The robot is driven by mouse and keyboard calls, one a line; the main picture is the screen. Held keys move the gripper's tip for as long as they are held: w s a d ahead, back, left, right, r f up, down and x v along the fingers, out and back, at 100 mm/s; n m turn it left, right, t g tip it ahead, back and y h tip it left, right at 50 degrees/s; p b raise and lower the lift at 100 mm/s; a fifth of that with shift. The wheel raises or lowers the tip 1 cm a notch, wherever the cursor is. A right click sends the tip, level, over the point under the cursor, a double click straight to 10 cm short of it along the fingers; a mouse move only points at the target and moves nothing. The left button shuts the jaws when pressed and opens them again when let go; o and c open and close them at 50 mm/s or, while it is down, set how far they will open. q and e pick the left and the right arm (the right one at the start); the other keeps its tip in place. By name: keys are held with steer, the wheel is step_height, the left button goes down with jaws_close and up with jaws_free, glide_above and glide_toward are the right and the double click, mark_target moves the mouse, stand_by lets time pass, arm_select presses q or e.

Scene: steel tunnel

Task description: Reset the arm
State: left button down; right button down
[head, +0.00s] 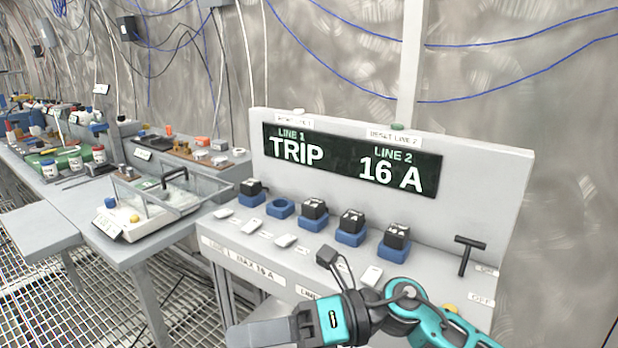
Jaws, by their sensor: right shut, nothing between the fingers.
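My right arm comes in from the lower right, in front of the grey line panel (487,190). Its right gripper (238,338) points left, shut and empty, at the bottom edge near the panel's front. It touches no object that I can see. My left gripper is out of view.
The display (350,160) reads LINE 1 TRIP and LINE 2 16 A. Black blocks (314,207) sit in blue holders; one blue holder (280,207) is empty. A black T-handle (466,254) stands at right. A clear-walled box (150,205) is on the left bench.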

steer(key=w+d+f+m+t+h, duration=0.2)
steer(key=d+f+m+t, duration=0.15)
steer(key=m+t, duration=0.55)
steer(key=w+d+f+m+t+h+p, duration=0.1)
steer(key=w+d+f+m+t+h, duration=0.3)
steer(key=m, duration=0.8)
steer(key=w+d+f+m+t+h, duration=0.1)
steer(key=d+f+m+t, duration=0.1)
steer(key=d+m+t, duration=0.7)
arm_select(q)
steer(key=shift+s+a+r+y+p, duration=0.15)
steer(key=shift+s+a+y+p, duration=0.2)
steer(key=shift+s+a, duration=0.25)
arm_select(e)
steer(key=s+d+f+m+g+h, duration=0.3)
steer(key=s+f+m, duration=0.3)
steer(key=f, duration=0.3)
steer(key=s+d+f+m+g+h, duration=0.4)
steer(key=s+d+f+m+h, duration=0.1)
steer(key=s+f+m, duration=0.1)
step_height(320, 180, down, 3)
steer(key=shift+s+r+m+h, duration=0.15)
steer(key=shift+s+m+h, duration=0.2)
steer(key=shift+m, duration=0.25)
